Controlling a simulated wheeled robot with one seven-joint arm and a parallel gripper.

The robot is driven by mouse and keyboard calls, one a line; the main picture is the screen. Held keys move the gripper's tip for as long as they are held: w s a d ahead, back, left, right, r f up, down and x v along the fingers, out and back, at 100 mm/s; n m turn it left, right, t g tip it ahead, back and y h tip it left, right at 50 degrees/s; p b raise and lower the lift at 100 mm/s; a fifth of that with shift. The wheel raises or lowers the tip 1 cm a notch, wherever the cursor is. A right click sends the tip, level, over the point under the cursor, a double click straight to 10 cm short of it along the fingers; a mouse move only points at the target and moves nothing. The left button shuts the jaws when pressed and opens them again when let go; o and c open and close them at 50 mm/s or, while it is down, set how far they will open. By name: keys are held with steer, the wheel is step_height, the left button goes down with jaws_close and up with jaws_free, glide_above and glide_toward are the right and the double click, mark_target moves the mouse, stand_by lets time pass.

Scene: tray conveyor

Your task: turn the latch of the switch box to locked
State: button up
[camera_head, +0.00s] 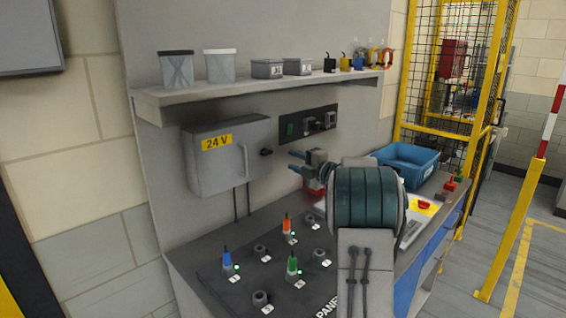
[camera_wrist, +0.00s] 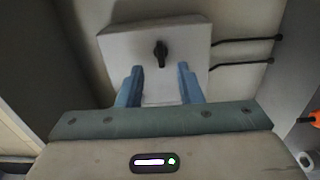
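The switch box (camera_head: 215,165) is a grey wall box with a yellow "24V" label. Its small black latch (camera_head: 266,152) sticks out at the box's right side. In the wrist view the box (camera_wrist: 125,50) is ahead, with the black latch (camera_wrist: 160,54) near the middle of the face; the latch's narrow end points down the picture. My gripper (camera_head: 295,160) is to the right of the latch, with its blue fingers pointing at it. In the wrist view my gripper (camera_wrist: 159,82) is open, its fingers apart with nothing between them. A gap separates the fingertips from the latch.
A shelf (camera_head: 250,88) with jars and small boxes runs above. A dark control panel (camera_head: 306,123) is on the wall behind my gripper. Below is a bench panel (camera_head: 240,280) with coloured plugs. A blue bin (camera_head: 408,165) stands to the right. Two cables leave the box underneath.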

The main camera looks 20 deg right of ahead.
steer(key=shift+b+v, duration=0.35)
steer(key=shift+v, duration=2.05)
steer(key=s+a+r+m+g+h, duration=0.2)
steer(key=s+a+m+h, duration=0.45)
steer(key=m+h, duration=0.55)
steer(key=s+a+f+m+g+y, duration=0.1)
steer(key=s+a+f+m+g, duration=0.2)
steer(key=s, duration=0.7)
steer(key=s+a+f+m+g+y, duration=0.2)
steer(key=s+a+f, duration=0.5)
steer(key=s, duration=0.4)
steer(key=s+a+f+m+g+y, duration=0.2)
steer(key=s+a+f+m+g, duration=0.3)
steer(key=s, duration=0.6)
steer(key=shift+a+f+g, duration=0.4)
steer(key=shift+a+g, duration=0.4)
steer(key=shift+a, duration=0.1)
